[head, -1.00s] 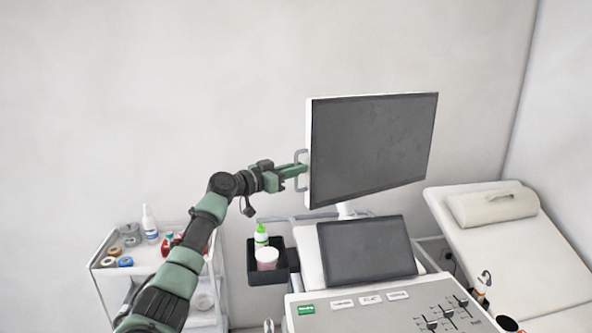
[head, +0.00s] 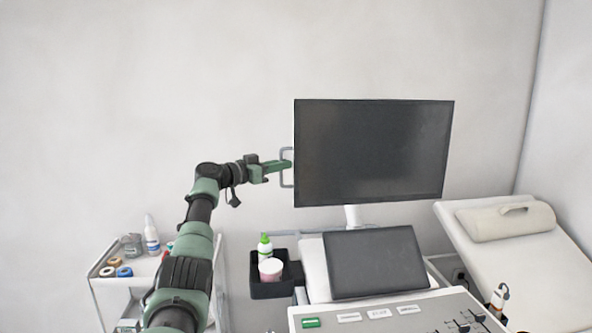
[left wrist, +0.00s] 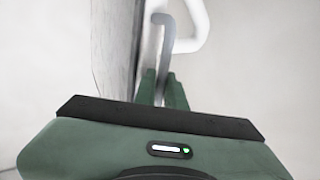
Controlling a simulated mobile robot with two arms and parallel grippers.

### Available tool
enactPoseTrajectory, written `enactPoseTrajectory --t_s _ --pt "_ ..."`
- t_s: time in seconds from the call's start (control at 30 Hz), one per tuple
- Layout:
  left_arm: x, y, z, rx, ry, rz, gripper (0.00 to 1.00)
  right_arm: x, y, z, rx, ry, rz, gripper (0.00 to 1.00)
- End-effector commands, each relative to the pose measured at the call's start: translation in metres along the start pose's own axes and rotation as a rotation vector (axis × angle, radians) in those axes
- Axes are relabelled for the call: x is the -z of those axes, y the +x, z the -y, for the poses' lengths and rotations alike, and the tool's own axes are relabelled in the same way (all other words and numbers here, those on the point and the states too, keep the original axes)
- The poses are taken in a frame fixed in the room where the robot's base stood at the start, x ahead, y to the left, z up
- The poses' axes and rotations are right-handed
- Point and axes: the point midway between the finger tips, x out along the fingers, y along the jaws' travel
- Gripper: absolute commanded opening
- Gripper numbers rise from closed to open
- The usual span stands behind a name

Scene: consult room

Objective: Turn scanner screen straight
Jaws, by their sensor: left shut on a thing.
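The scanner screen (head: 373,152) is a large dark monitor on a white post above the console. In the head view it faces me nearly square on. A grey handle (head: 287,167) stands out from its left edge. My left gripper (head: 288,165) comes in from the left and is shut on this handle. My right gripper is not in view.
Below the screen is a smaller tilted panel (head: 376,262) on the scanner console (head: 400,315). A black bin (head: 270,289) with a bottle and a cup hangs at its left. A white trolley (head: 105,283) stands at the left, an exam couch (head: 540,257) at the right.

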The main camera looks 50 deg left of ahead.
Motion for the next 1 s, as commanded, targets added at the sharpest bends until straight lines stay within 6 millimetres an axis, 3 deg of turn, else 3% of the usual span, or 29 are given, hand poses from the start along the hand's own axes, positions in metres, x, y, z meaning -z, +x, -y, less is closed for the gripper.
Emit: enactPoseTrajectory --t_s 0.5,0.53,1.0 --pt "-0.0022 0.0030 0.0046 -0.010 -0.004 0.002 0.00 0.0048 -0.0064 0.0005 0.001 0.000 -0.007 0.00" --pt "-0.0022 0.0030 0.0046 -0.010 -0.003 0.002 0.19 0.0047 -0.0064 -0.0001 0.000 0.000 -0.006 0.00" --pt "-0.0070 -0.0043 0.0050 -0.010 -0.002 0.005 0.20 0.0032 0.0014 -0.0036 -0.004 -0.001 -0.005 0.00"
